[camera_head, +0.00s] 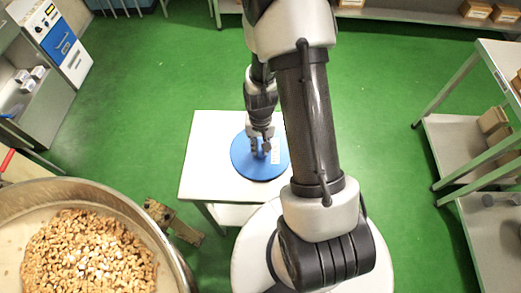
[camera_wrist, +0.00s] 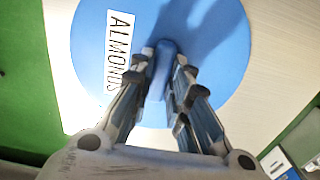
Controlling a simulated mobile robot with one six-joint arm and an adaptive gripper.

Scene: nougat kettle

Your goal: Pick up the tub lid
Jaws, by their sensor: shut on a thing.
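The tub lid (camera_head: 242,163) is a round blue disc over the small white table in the head view. It also shows in the wrist view (camera_wrist: 216,50), with a white label (camera_wrist: 119,50) reading "ALMONDS". A raised blue handle (camera_wrist: 160,72) stands at its middle. My gripper (camera_head: 261,146) is above the lid's middle, with its fingers on both sides of the handle; it also shows in the wrist view (camera_wrist: 160,62). It is shut on the handle. Whether the lid touches the table or a tub beneath it, I cannot tell.
The white table (camera_head: 205,130) has bare top around the lid. A large round kettle (camera_head: 120,200) full of nuts (camera_head: 85,255) stands at the lower left. A shelf rack (camera_head: 455,150) with boxes is at the right. Green floor (camera_head: 170,70) lies open behind the table.

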